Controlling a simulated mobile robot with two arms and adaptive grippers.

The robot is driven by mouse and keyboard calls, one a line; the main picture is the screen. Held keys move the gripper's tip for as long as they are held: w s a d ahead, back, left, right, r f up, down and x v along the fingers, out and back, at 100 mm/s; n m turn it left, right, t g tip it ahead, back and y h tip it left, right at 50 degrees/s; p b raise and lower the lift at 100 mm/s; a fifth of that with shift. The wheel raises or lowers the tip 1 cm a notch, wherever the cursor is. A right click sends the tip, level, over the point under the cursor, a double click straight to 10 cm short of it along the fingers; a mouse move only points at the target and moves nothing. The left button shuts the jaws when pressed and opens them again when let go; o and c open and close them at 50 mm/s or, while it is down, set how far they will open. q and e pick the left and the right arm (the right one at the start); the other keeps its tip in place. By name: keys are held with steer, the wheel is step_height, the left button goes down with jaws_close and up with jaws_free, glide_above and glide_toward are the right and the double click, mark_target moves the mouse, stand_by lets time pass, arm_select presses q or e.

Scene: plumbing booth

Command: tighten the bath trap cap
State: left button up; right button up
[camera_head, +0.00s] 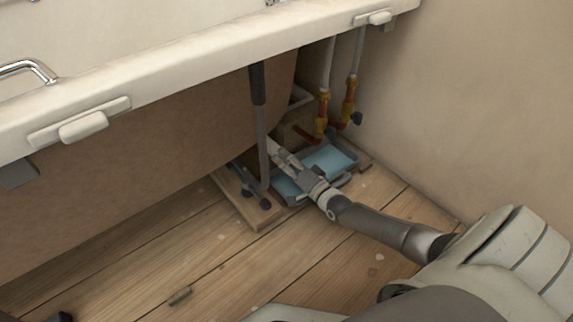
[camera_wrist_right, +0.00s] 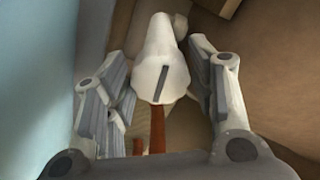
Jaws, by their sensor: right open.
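The bath trap cap (camera_wrist_right: 175,82) is a white rounded end with a dark slot across its face, on a white trap body (camera_wrist_right: 158,38) in the right wrist view. My right gripper (camera_wrist_right: 156,60) is open, with one finger on each side of the white trap part. I cannot tell whether either finger touches it. In the head view my right arm reaches low under the bath, and the right gripper (camera_head: 281,157) is over the tray. The cap is hidden there.
The bath rim (camera_head: 190,65) hangs over the work area. A grey tray with a blue inside (camera_head: 335,160) lies on the wooden floor (camera_head: 150,270). A dark bath leg (camera_head: 262,140) stands on a wooden board (camera_head: 258,222), left of the gripper. Pipes with valves (camera_head: 323,110) rise behind.

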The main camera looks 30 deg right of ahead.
steer(key=shift+w, duration=0.1)
steer(key=c, duration=0.7)
steer(key=shift+m, duration=0.7)
steer(key=shift+c, duration=0.2)
steer(key=o, duration=0.7)
steer(key=shift+o, duration=0.2)
steer(key=s, duration=0.8)
steer(key=s+d, duration=0.1)
steer(key=s, duration=0.3)
steer(key=shift+s+a+f, duration=0.1)
